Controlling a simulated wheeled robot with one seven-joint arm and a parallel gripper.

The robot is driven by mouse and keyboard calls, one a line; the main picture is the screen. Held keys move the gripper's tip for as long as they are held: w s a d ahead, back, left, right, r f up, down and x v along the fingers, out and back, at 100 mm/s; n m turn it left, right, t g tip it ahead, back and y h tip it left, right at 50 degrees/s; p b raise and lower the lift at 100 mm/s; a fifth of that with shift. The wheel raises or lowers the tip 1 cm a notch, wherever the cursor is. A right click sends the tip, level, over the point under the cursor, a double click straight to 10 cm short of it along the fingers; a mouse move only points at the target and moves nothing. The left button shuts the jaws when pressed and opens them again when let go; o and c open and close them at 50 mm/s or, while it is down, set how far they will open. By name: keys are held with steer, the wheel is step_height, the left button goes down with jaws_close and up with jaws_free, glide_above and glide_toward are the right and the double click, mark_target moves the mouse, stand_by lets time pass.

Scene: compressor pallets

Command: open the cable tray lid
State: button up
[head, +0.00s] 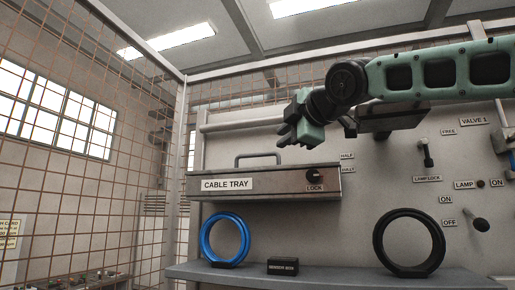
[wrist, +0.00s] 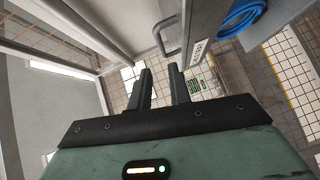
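The cable tray (head: 275,185) is a long metal box on the panel, labelled CABLE TRAY. Its lid (head: 222,175) lies flat on top and looks closed. A grey bar handle (head: 258,156) stands up from the lid; it also shows in the wrist view (wrist: 161,40). A black LOCK knob (head: 314,176) sits at the right of the tray's front. My gripper (head: 285,140) is above the tray, up and right of the handle, apart from it. In the wrist view its two dark fingers (wrist: 160,80) are apart with nothing between them.
HALF (head: 346,156) and FULLY labels are right of the tray. Below, a shelf (head: 340,276) holds a blue cable coil (head: 204,243), a black coil (head: 376,245) and a small black box (head: 283,266). Lamp and valve controls (head: 480,225) are at the right. A mesh fence (head: 110,180) stands left.

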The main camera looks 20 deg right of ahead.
mark_target(260, 154)
steer(key=w+p, duration=0.2)
steer(key=w, duration=0.1)
steer(key=w+a+p, duration=0.1)
steer(key=w+p, duration=0.2)
steer(key=w, duration=0.1)
steer(key=w+f+p, duration=0.1)
steer(key=w+p, duration=0.1)
steer(key=w, duration=0.1)
steer(key=shift+w+a, duration=0.2)
steer(key=shift+a, duration=0.2)
steer(key=w+p, duration=0.1)
steer(key=p, duration=0.2)
steer(key=shift+w+a+f, duration=0.1)
steer(key=shift+w+a, duration=0.05)
steer(key=shift+w, duration=0.2)
steer(key=shift+w+f+p, duration=0.3)
steer(key=shift+w+p, duration=0.2)
steer(key=shift+p, duration=0.35)
steer(key=shift+a, duration=0.1)
jaws_close()
